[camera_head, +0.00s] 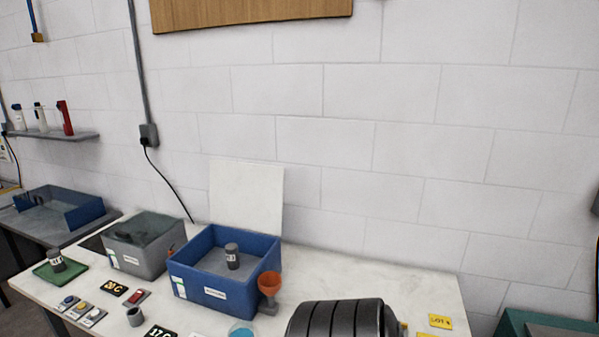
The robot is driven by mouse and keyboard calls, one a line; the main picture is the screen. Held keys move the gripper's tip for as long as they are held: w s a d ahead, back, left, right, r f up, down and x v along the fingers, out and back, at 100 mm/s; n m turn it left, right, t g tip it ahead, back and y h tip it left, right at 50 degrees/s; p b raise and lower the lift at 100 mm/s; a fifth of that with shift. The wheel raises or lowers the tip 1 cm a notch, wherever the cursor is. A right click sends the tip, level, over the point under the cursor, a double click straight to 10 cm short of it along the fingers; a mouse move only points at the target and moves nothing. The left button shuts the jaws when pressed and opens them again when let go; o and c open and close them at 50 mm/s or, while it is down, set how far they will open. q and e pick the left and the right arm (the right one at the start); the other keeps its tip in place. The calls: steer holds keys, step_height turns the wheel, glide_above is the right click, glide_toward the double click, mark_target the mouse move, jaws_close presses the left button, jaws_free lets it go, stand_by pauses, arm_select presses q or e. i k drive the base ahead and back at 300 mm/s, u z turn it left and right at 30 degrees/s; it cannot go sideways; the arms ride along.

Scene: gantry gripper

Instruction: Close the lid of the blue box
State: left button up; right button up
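The blue box (233,301) stands on the white table, left of the picture's middle. It is open at the top, with a white label on its front. A small grey cylinder (232,257) with a label stands inside it. A pale flat panel (246,198) stands upright at the box's back edge, against the wall side, and looks like its raised lid. I cannot see whether it is hinged to the box. Neither of my grippers is in view.
A grey box (146,262) with a dark translucent top stands left of the blue box. An orange funnel (270,284) stands close to its right front corner. A dark ribbed cylinder (340,318) lies at the front. The table (420,288) is clear at back right.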

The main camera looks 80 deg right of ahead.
mark_target(243, 196)
steer(key=k, duration=0.4)
steer(key=z, duration=1.1)
steer(key=i, duration=0.2)
steer(key=z, duration=0.05)
